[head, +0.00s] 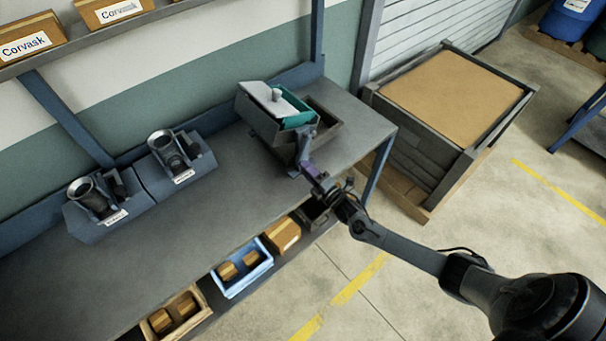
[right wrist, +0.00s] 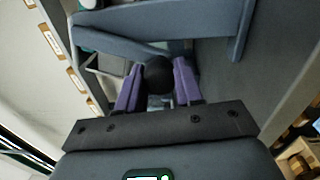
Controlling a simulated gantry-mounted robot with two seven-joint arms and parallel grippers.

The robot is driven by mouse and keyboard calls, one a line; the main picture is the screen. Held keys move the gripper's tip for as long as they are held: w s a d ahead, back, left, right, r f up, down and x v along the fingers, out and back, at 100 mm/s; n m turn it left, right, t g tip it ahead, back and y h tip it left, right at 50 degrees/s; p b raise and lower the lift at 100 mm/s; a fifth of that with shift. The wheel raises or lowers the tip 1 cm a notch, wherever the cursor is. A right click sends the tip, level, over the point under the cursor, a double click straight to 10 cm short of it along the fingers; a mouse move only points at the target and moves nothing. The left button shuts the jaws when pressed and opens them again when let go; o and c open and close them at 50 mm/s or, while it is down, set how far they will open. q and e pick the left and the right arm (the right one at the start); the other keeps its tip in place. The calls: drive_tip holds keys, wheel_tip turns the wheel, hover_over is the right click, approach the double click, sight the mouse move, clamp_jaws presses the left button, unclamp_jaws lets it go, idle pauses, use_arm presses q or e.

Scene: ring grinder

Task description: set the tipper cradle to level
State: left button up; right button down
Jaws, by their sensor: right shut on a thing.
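The tipper cradle (head: 262,122) is a grey-blue trough on the workbench in the head view. It holds a teal container with a pale lid and a round knob on top. The cradle looks tilted, though its exact angle is hard to tell. My right gripper (head: 309,168) is at the near side of the cradle, at the bench's front edge. In the right wrist view its purple fingers (right wrist: 158,92) are shut on a black ball knob (right wrist: 157,72), which appears to belong to the cradle's handle. The fingers hide the knob in the head view. My left gripper is not in view.
A dark open bin (head: 330,128) stands beside the cradle. Small bins, including a blue one (head: 241,274), sit below the front edge. A large crate (head: 450,98) stands right.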

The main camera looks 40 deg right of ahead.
drive_tip(key=shift+d+f+n+b, duration=0.2)
drive_tip(key=shift+d+n+b, duration=0.1)
drive_tip(key=shift+d+n, duration=0.8)
drive_tip(key=shift+d+f+n+b, duration=0.25)
drive_tip(key=shift+d+n, duration=0.65)
drive_tip(key=shift+n, duration=0.4)
drive_tip(key=shift+r, duration=0.1)
drive_tip(key=c, duration=0.8)
unclamp_jaws()
drive_tip(key=shift+o, duration=0.2)
